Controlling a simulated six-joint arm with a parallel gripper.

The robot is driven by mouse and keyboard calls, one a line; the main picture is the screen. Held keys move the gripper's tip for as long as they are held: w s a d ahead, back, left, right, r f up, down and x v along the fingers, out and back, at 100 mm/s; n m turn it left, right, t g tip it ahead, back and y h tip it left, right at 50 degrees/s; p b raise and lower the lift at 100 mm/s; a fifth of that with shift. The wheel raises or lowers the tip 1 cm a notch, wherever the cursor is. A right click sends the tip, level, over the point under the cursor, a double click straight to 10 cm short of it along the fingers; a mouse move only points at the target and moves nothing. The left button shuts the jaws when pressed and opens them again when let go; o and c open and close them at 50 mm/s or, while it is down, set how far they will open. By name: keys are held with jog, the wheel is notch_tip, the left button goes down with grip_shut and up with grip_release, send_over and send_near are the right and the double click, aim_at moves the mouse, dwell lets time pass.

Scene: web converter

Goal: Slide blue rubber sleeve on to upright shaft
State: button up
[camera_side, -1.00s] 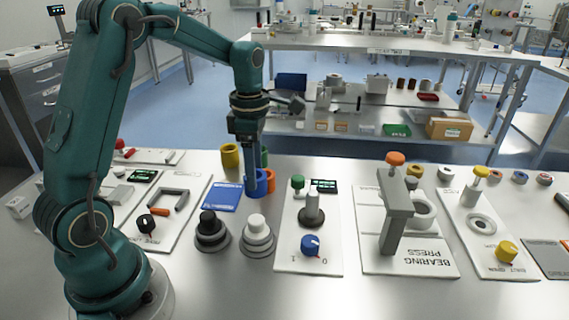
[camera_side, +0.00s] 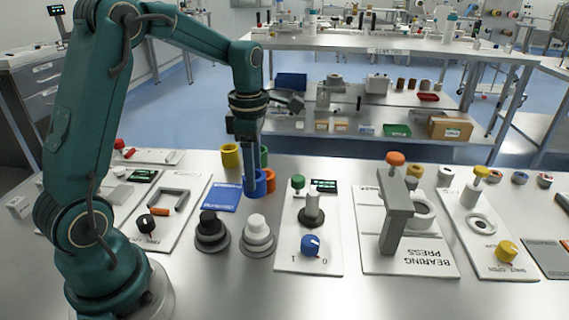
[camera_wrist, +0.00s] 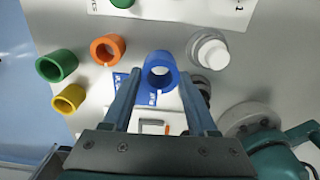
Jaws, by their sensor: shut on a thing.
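The blue rubber sleeve (camera_wrist: 161,71) is a short open ring between my gripper's two fingertips (camera_wrist: 158,84) in the wrist view. My gripper is shut on it. In the side view, the sleeve (camera_side: 262,182) is beside the orange sleeve, at or just above bench level; I cannot tell if it touches the bench. A likely upright shaft is the grey post (camera_side: 312,206) on a round base, on the white panel to the right. The sleeve is apart from it. I cannot confirm which post is meant.
Yellow (camera_side: 230,156), green (camera_side: 264,155) and orange (camera_side: 270,178) sleeves stand close by. A white-topped stepped cone (camera_side: 257,235) and a black one (camera_side: 210,230) stand in front. A green knob (camera_side: 298,182) and blue dial (camera_side: 311,245) flank the grey post. The bearing press (camera_side: 397,215) is farther right.

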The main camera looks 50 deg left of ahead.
jog(key=w+d+r, duration=0.7)
jog(key=r, duration=0.2)
jog(key=shift+d+r, duration=0.3)
jog(key=shift+d+f, duration=0.1)
jog(key=shift+d, duration=0.2)
jog(key=shift+w+d+f, duration=0.25)
jog(key=shift+d, duration=0.05)
jog(key=shift+d+f+m, duration=0.1)
jog(key=shift+d+m, duration=0.15)
jog(key=shift+m, duration=0.05)
dwell(0.5)
dwell(0.3)
